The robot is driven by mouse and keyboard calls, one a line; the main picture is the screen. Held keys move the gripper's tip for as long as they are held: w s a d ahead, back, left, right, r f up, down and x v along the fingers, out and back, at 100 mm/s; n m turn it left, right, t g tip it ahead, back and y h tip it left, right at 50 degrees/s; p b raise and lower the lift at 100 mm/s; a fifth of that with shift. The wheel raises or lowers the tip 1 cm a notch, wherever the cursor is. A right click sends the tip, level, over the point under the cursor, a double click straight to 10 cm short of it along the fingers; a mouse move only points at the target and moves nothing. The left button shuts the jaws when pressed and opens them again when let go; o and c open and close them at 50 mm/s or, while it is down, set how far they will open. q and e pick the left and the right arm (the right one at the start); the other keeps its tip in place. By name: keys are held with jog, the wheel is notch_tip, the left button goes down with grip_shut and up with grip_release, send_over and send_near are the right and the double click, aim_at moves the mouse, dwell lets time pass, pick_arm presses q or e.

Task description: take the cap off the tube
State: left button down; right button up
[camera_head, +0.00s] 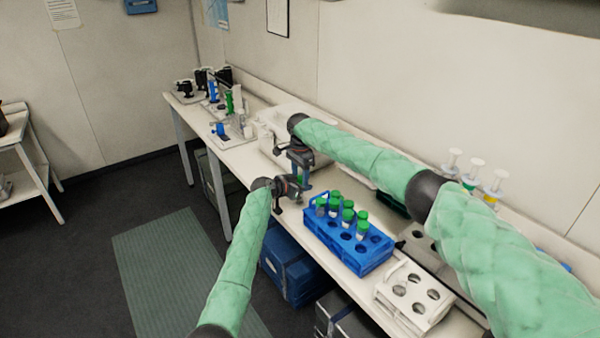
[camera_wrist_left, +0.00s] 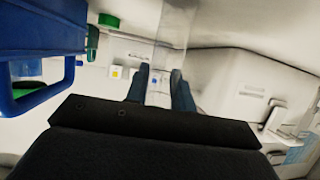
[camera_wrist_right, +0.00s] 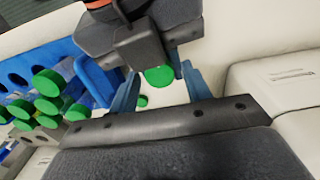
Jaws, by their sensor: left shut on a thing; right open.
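My left gripper (camera_head: 293,192) is shut on a clear tube (camera_wrist_left: 174,35), which stands out between its fingers in the left wrist view; no cap shows on the part seen there. My right gripper (camera_head: 304,180) is open just above the left one. In the right wrist view a green cap (camera_wrist_right: 158,76) shows between the open right fingers, close to the left gripper, with a gap to each finger. The tube below the cap is hidden there. A smaller green piece (camera_wrist_right: 142,101) shows lower down; I cannot tell what it belongs to.
A blue rack (camera_head: 345,255) with several green-capped tubes stands right of the grippers on the bench. A white rack (camera_head: 402,306) with round holes stands nearer. A white machine (camera_head: 272,128) is behind the grippers. Several instruments stand at the bench's far left.

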jog(key=shift+c, duration=0.2)
jog(key=c, duration=1)
jog(key=n, duration=0.3)
jog(key=o, duration=1.1)
jog(key=shift+r, duration=0.15)
